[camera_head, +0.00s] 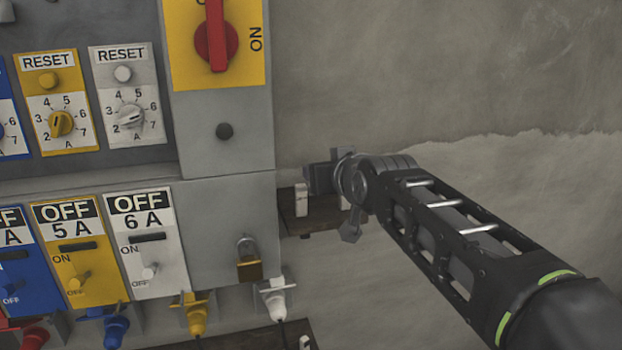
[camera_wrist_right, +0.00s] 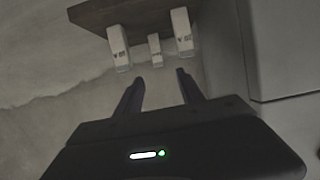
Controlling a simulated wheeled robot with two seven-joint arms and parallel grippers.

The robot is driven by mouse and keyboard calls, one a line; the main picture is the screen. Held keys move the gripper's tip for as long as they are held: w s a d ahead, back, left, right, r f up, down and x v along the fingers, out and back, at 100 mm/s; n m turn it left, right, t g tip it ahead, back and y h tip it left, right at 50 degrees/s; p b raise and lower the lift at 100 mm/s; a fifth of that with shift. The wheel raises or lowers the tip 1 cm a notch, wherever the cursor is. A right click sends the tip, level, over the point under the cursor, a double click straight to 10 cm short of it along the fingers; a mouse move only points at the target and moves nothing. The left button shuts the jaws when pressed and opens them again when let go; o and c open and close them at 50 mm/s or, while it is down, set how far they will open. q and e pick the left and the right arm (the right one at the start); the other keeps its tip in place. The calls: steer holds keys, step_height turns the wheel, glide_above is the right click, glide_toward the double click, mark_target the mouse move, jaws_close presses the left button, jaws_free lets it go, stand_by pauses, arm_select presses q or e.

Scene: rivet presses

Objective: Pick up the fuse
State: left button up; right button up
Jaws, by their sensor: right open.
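Three white fuses with small dark lettering stand at the edge of a brown shelf (camera_wrist_right: 138,14) in the right wrist view: a left one (camera_wrist_right: 118,47), a smaller-looking middle one (camera_wrist_right: 155,50) and a right one (camera_wrist_right: 181,32). In the head view, a white fuse (camera_head: 301,199) shows on the shelf (camera_head: 318,217), left of my right wrist; another white piece (camera_head: 345,201) is partly hidden by the wrist. My right gripper (camera_wrist_right: 159,76) is open and empty, its fingers pointing toward the fuses, apart from them. My left gripper is not in view.
A grey panel cabinet (camera_head: 226,200) stands left of the shelf, with switches, dials and a padlock (camera_head: 249,262). Coloured plugs, including a white one (camera_head: 273,297), hang along its lower edge. A bare concrete wall (camera_head: 440,70) is behind. A lower shelf shows at the bottom.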

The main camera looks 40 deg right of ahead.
steer(key=shift+p+x, duration=0.4)
steer(key=shift+x, duration=0.6)
steer(key=shift+w+d+f, duration=0.15)
steer(key=shift+w+d, duration=0.05)
steer(key=shift+w, duration=0.1)
